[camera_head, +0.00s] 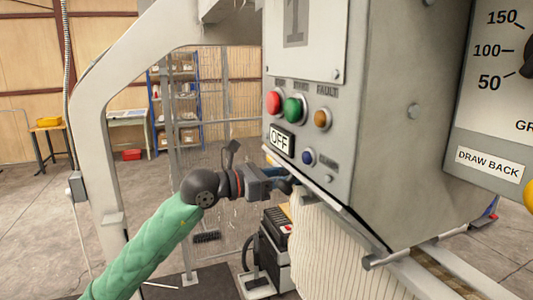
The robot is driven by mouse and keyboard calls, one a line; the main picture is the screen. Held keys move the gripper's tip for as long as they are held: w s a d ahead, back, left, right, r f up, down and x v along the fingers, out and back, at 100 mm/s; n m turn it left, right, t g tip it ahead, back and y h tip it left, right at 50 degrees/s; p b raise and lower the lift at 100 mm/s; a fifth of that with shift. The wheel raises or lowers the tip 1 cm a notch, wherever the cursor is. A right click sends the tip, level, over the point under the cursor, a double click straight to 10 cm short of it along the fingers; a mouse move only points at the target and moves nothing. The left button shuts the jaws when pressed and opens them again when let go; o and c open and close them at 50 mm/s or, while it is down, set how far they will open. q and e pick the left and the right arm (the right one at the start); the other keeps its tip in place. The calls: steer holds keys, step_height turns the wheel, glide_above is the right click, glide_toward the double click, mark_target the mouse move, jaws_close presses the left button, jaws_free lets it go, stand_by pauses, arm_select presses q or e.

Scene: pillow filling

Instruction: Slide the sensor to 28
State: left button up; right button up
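My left gripper (286,183) reaches in from the lower left on a green-sleeved arm. It is at the lower left edge of the grey filling machine (398,110), below its button panel. Its fingertips are small and dark against the machine edge, so I cannot tell whether they are open or shut, or whether they touch anything. A white ribbed pillow cover (335,245) hangs under the machine, just right of the gripper. I cannot make out a sensor or a scale reading 28. My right gripper is not in view.
A dial panel (487,110) stands at right. A metal rail (400,257) juts out below. Open floor lies left.

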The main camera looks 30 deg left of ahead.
arm_select(q)
steer(key=shift+s+d, duration=0.95)
steer(key=shift+d, duration=0.2)
steer(key=o, duration=0.7)
